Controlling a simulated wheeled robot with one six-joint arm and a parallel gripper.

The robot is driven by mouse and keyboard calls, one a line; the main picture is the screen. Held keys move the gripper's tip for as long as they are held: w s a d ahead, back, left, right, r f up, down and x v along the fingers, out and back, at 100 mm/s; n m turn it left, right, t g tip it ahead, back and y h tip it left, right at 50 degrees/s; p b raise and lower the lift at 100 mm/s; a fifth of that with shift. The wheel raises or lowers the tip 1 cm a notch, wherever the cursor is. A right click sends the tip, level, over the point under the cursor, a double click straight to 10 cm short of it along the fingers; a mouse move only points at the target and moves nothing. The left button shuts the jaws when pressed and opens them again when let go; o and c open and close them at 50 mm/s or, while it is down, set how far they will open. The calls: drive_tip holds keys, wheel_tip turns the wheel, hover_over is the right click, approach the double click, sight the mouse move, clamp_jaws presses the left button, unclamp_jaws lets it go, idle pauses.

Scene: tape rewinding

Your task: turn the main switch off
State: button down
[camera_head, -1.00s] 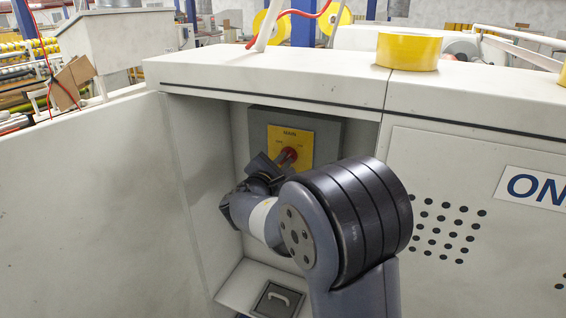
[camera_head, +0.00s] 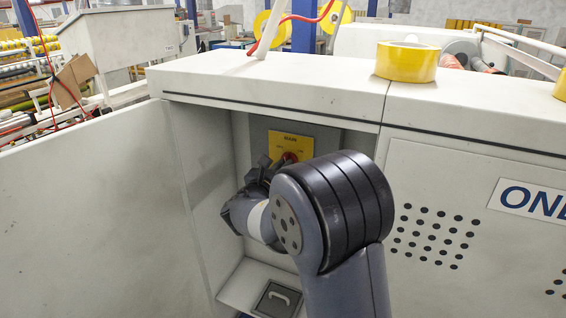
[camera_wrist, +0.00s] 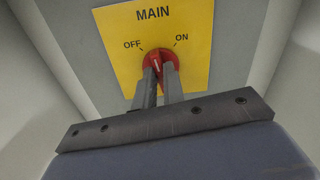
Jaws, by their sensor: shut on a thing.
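The main switch is a red rotary knob (camera_wrist: 160,60) on a yellow plate (camera_wrist: 190,22) marked MAIN, with OFF at its left and ON at its right. In the head view the knob (camera_head: 290,157) shows on the yellow plate (camera_head: 291,143), inside a recess of the white machine. My gripper (camera_wrist: 162,75) is shut on the knob, one finger on each side of it. The fingers cover the knob's lower part. Its handle looks upright or slightly left, but I cannot tell its exact setting. In the head view, my gripper (camera_head: 268,172) is partly hidden behind my arm.
The recess has a white side wall (camera_head: 205,170) close on the left and a ledge with a dark handled panel (camera_head: 277,298) below. The machine top (camera_head: 260,78) overhangs it. A yellow tape roll (camera_head: 407,62) stands on top. A perforated front panel (camera_head: 440,165) lies right.

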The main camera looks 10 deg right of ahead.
drive_tip(key=shift+a+n+p, duration=0.1)
drive_tip(key=shift+n+p, duration=1.65)
drive_tip(key=shift+n, duration=1.25)
drive_tip(key=c, duration=1.5)
unclamp_jaws()
drive_tip(key=shift+f, duration=0.1)
drive_tip(key=b+v, duration=0.2)
drive_tip(key=v, duration=0.8)
drive_tip(key=shift+s+a+b, duration=0.2)
drive_tip(key=shift+s+b, duration=0.1)
drive_tip(key=shift+b, duration=0.1)
